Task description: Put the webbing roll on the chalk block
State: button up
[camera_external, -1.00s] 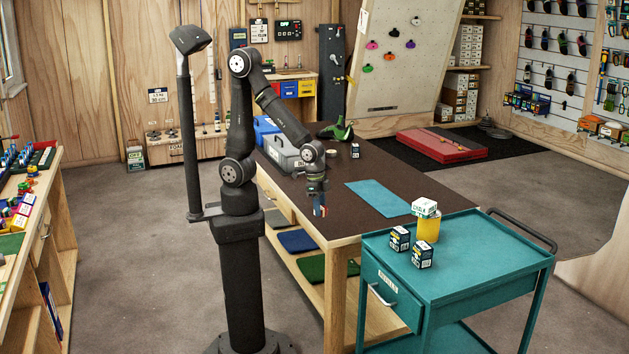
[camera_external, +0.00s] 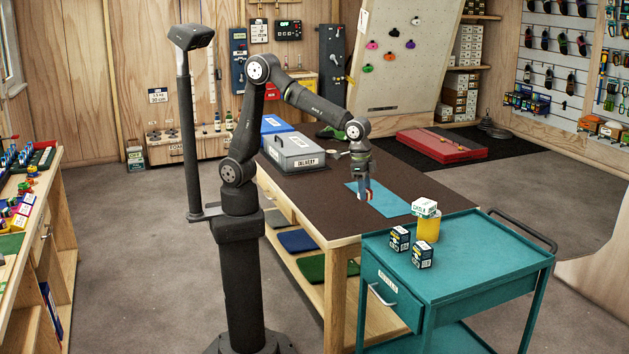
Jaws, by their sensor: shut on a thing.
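My gripper (camera_external: 367,192) points down above the blue mat on the brown table. It is shut on a small reddish and blue thing (camera_external: 369,196), which looks like the webbing roll; the fingers hide part of it. The gap between it and the mat is hard to tell. The chalk block (camera_external: 424,207) is a small white box with green lettering. It sits on top of a yellow cylinder (camera_external: 428,229) on the teal cart, to the right of my gripper and nearer the camera.
Two dark labelled boxes (camera_external: 400,238) (camera_external: 422,254) stand on the cart (camera_external: 470,262) beside the yellow cylinder. The blue mat (camera_external: 393,203) is otherwise bare. A grey toolbox (camera_external: 293,152) stands at the table's far left. The cart's right part is clear.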

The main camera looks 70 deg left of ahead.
jog(key=w+d+r, duration=0.8)
jog(key=d+r, duration=0.1)
send_over(421, 199)
jog(key=f, duration=0.6)
jog(key=shift+s+a+f, duration=0.2)
jog(key=shift+f, duration=2)
jog(key=shift+f, duration=0.15)
jog(key=o, duration=1)
jog(key=r, duration=0.4)
jog(key=s+a+r, duration=0.1)
jog(key=r, duration=0.7)
jog(key=shift+s+a+r, duration=0.1)
jog(key=shift+s+a, duration=0.05)
jog(key=shift+a, duration=0.05)
